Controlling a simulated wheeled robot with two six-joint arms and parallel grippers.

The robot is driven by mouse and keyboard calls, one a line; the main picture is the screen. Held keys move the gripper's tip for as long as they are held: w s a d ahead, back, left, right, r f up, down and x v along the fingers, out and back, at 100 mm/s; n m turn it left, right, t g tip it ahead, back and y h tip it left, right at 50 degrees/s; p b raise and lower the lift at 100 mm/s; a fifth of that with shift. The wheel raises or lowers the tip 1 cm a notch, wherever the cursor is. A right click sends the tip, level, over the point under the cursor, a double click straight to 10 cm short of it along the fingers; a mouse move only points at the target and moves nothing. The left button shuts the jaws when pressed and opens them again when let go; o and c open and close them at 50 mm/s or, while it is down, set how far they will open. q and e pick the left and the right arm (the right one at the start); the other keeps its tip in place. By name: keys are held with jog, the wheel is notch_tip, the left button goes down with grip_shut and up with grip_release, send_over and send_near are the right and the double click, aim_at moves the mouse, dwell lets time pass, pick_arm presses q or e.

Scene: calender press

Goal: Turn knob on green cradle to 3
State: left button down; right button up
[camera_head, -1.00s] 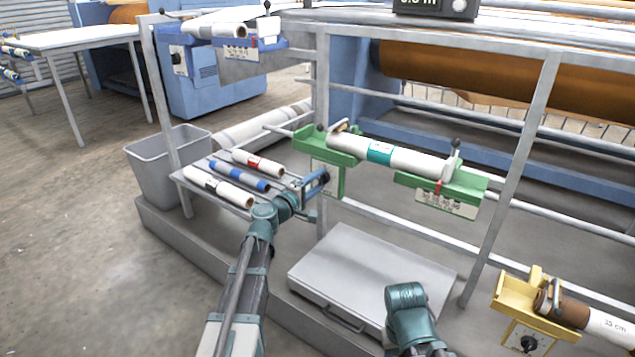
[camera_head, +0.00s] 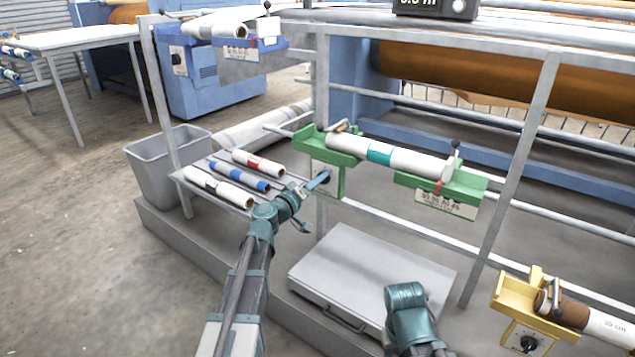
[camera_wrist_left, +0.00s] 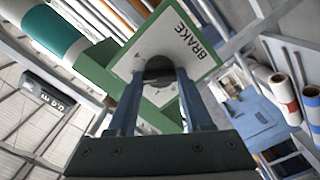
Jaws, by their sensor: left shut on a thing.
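The green cradle (camera_head: 329,146) sits on the grey rack and carries a white roll (camera_head: 410,161) with a teal band. A white plate marked BRAKE (camera_wrist_left: 190,45) is on the cradle, and it shows close up in the left wrist view. The dark round knob (camera_wrist_left: 158,66) is on this plate, between my fingertips. My left gripper (camera_head: 318,181) is shut on the knob; it also shows in the left wrist view (camera_wrist_left: 158,78). The fingers hide much of the knob and dial, so I cannot read its setting. My right gripper is out of view.
A grey shelf with several small rolls (camera_head: 236,177) lies just left of my left gripper. A grey bin (camera_head: 150,165) stands further left. A grey case (camera_head: 372,275) lies below, and a yellow cradle (camera_head: 512,293) is at the lower right.

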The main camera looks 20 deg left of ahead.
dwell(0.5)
pick_arm(q)
jog(key=shift+c, duration=1.6)
grip_release()
jog(key=shift+s, duration=0.1)
jog(key=v, duration=1.3)
jog(key=shift+s, duration=0.35)
jog(key=shift+a, duration=0.1)
